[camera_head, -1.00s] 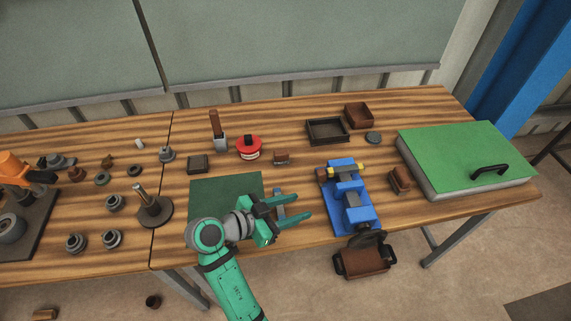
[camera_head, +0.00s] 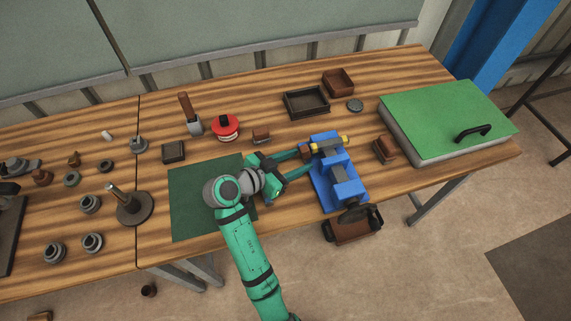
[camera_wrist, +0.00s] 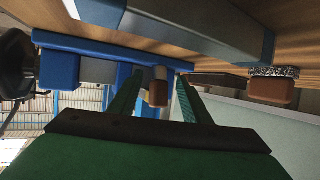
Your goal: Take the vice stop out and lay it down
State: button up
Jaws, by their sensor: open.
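The blue vice (camera_head: 350,194) stands near the front edge of the bench. The stop, a dark rod with a yellow end (camera_head: 345,139) and a brown end (camera_head: 305,149), lies across its far end. My gripper (camera_head: 308,160) is open at the left of the vice, fingers pointing right toward the brown end. In the wrist view the brown end (camera_wrist: 158,93) shows in the gap between my two fingers (camera_wrist: 160,82), with space on both sides. I cannot tell how the stop is held in the vice.
A brown block (camera_head: 384,149) stands right of the vice, and a green-topped case (camera_head: 440,110) beyond it. A green mat (camera_head: 190,205) lies left of the vice, largely bare. A dark tray (camera_head: 306,103) and a red tin (camera_head: 227,127) stand behind.

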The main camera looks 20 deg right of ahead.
jog(key=shift+x, duration=1.1)
jog(key=shift+s, duration=0.1)
grip_shut()
